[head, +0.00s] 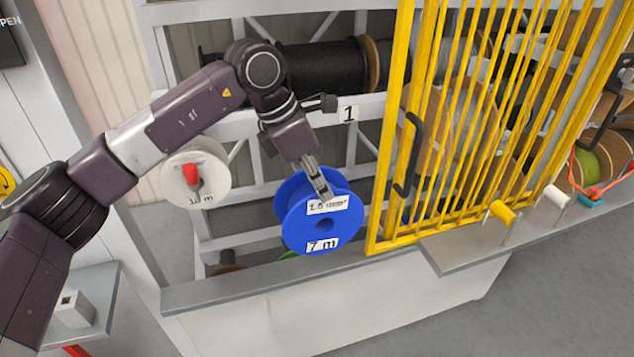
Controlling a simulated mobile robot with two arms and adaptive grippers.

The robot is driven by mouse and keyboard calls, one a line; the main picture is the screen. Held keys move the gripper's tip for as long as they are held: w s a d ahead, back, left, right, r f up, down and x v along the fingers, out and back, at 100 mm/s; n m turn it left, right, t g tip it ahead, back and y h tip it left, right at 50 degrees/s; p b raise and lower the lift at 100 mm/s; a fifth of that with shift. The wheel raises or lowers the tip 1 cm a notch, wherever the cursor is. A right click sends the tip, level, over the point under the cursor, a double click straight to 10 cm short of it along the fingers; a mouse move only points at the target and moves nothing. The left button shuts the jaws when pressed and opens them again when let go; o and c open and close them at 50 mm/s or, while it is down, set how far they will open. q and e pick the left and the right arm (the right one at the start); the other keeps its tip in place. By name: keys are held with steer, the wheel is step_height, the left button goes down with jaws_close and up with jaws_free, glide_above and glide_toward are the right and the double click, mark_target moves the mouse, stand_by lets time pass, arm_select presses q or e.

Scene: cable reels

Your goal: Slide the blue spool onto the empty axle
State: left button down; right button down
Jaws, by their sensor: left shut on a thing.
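The blue spool (297,228) has two round flanges, a centre hole and white labels, one reading "7 m". It hangs in front of the grey rack, its labelled flange facing me. My left gripper (325,192) reaches down from above and is shut on the upper rim of the blue spool. I cannot make out an empty axle; the spool and my arm hide part of the rack behind them. My right gripper is not in view.
A white spool (212,183) with a red piece at its centre sits left of the blue one. A black cable reel (322,68) lies above. A yellow barred gate (432,130) stands close on the right. A grey ledge (230,292) runs below.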

arm_select(q)
steer(key=s+d+b, duration=0.3)
steer(key=s+b, duration=0.2)
steer(key=s, duration=0.6)
steer(key=shift+s+d, duration=0.15)
steer(key=shift+d, duration=0.15)
steer(key=shift+r, duration=0.1)
